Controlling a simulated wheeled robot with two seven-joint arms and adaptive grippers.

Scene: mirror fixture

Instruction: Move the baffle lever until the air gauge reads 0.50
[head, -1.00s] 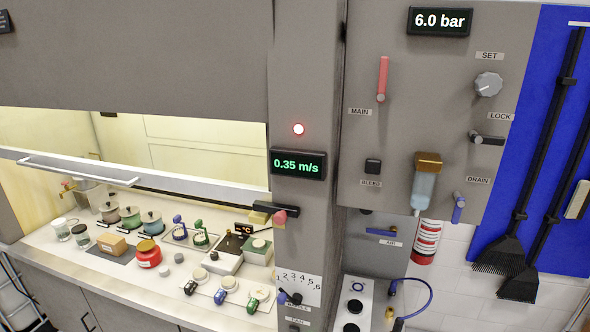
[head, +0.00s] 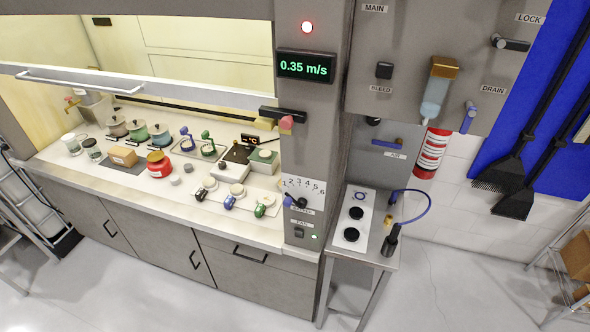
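The air gauge (head: 305,67) is a black display on the grey column and reads 0.35 m/s in green. Lower on the same column is a white scale plate (head: 305,184) with numbers from 1 to 6. The baffle lever (head: 299,203), a small dark knob with a bluish part on its left, sits at the lower edge of this plate. Its exact pointing is too small to tell. A label, too small to read surely, is under it. Neither of my grippers is in view.
A black bar with a red knob (head: 286,123) sticks out between gauge and scale. The bench (head: 62,171) at left holds jars, pots and valves. A small steel table (head: 339,257) stands right of the column. The floor in front is clear.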

